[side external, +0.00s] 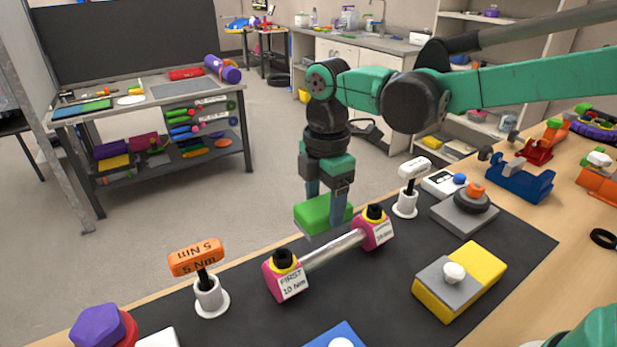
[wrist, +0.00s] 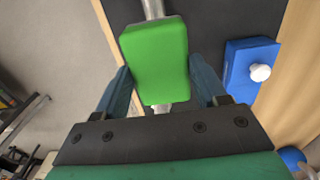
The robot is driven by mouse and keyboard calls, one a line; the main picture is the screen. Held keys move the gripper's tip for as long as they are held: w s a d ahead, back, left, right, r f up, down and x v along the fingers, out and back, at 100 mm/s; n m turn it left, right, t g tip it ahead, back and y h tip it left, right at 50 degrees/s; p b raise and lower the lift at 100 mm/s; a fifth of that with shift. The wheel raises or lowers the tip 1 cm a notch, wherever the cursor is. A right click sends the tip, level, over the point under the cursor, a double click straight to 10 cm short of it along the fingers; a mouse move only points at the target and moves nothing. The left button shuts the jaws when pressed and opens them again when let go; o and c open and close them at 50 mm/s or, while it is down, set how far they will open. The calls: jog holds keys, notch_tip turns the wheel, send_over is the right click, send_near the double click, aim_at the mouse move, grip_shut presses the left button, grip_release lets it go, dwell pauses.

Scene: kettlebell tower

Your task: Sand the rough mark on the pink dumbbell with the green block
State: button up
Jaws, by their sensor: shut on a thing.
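The pink dumbbell lies on the dark mat in the side external view, with two pink end weights (side external: 283,280) and a silver bar (side external: 335,248) between them. The near weight carries a label reading "FIRST 10 Nm". My gripper (side external: 325,208) points down over the far half of the bar, shut on the green block (side external: 313,214). In the wrist view the green block (wrist: 155,55) sits between my fingers, over the silver bar (wrist: 153,9), which shows beyond both its ends. I cannot tell whether the block touches the bar. No rough mark is visible; the block hides part of the bar.
An orange-headed tool (side external: 196,258) stands in a white holder at left, and a white-headed one (side external: 413,170) stands behind the dumbbell. A yellow and grey block (side external: 475,278) lies at right. A grey plate with a dark disc (side external: 465,212) is behind it. Bare mat separates these.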

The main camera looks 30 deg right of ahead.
aim_at(323, 228)
jog(key=shift+f, duration=1.95)
notch_tip(323, 228, down, 2)
jog(key=shift+f, duration=0.1)
jog(key=d, duration=0.4)
jog(key=shift+w+r, duration=0.1)
jog(key=shift+r, duration=0.2)
jog(key=shift+c, duration=0.6)
jog(key=shift+a+f, duration=0.2)
jog(key=shift+a, duration=1.65)
jog(key=shift+a+r, duration=0.2)
jog(key=shift+r, duration=3.85)
